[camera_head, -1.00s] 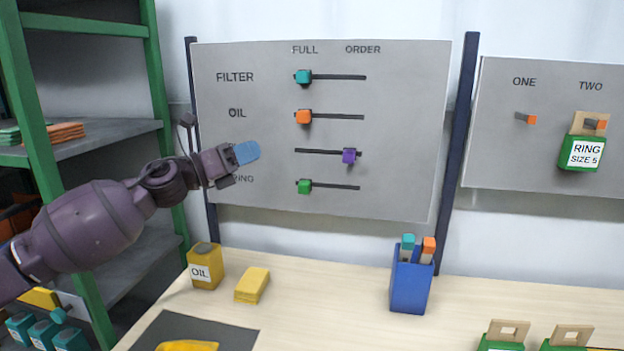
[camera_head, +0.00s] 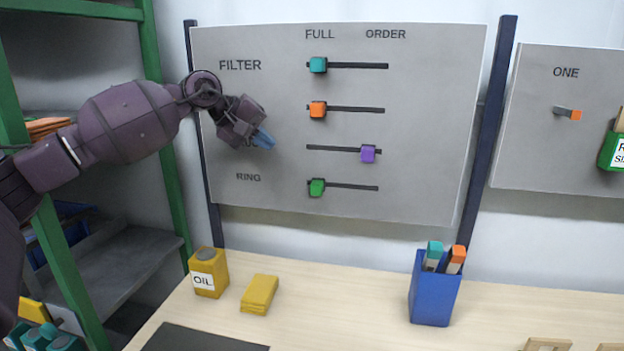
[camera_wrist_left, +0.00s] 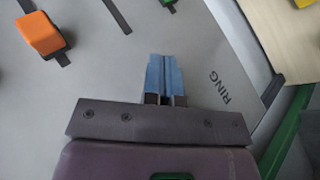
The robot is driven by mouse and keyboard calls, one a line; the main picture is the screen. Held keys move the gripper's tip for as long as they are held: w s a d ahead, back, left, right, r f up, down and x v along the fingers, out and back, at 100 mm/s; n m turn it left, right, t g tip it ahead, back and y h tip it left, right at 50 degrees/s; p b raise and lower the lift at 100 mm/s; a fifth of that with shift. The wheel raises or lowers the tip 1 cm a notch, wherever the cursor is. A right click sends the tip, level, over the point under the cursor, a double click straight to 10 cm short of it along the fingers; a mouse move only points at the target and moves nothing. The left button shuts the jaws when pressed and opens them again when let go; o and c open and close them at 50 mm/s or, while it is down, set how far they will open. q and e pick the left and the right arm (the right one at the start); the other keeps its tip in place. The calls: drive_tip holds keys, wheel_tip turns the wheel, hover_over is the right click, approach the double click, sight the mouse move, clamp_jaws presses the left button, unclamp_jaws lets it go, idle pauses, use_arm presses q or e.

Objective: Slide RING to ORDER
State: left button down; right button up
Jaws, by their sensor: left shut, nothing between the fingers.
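The green RING slider (camera_head: 317,187) sits at the left end of its slot, under the FULL heading. The RING label (camera_head: 248,177) is to its left. The ORDER heading (camera_head: 386,34) stands at the top right of the board (camera_head: 430,130). My left gripper (camera_head: 264,140) is shut and empty, in front of the board, above the RING label and up and left of the green slider, apart from it. In the left wrist view its blue fingers (camera_wrist_left: 163,78) are together, with the RING label (camera_wrist_left: 220,88) to their right. My right gripper is not in view.
The teal slider (camera_head: 318,65) and orange slider (camera_head: 318,109) are at FULL; the purple slider (camera_head: 368,154) is at the ORDER side. A yellow oil can (camera_head: 207,273), yellow block (camera_head: 259,294) and blue holder (camera_head: 433,292) stand on the table below.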

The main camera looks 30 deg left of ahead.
sight(317, 187)
use_arm(q)
drive_tip(key=shift+s+a+f+m+g+y, duration=0.25)
drive_tip(key=shift+f+m, duration=0.1)
drive_tip(key=shift+m, duration=0.65)
drive_tip(key=shift+s+a+f+m+g+y, duration=0.1)
drive_tip(key=shift+a+f+m+g+y, duration=0.2)
drive_tip(key=shift+m, duration=0.7)
drive_tip(key=shift+s+a+f+m+g+y, duration=0.2)
drive_tip(key=shift+f+m, duration=0.25)
drive_tip(key=shift+m, duration=0.55)
drive_tip(key=shift+f, duration=0.1)
drive_tip(key=w+d+f, duration=0.5)
drive_tip(key=d+f, duration=0.2)
drive_tip(key=shift+w+d+f+p, duration=0.15)
drive_tip(key=shift+w+f+p, duration=0.25)
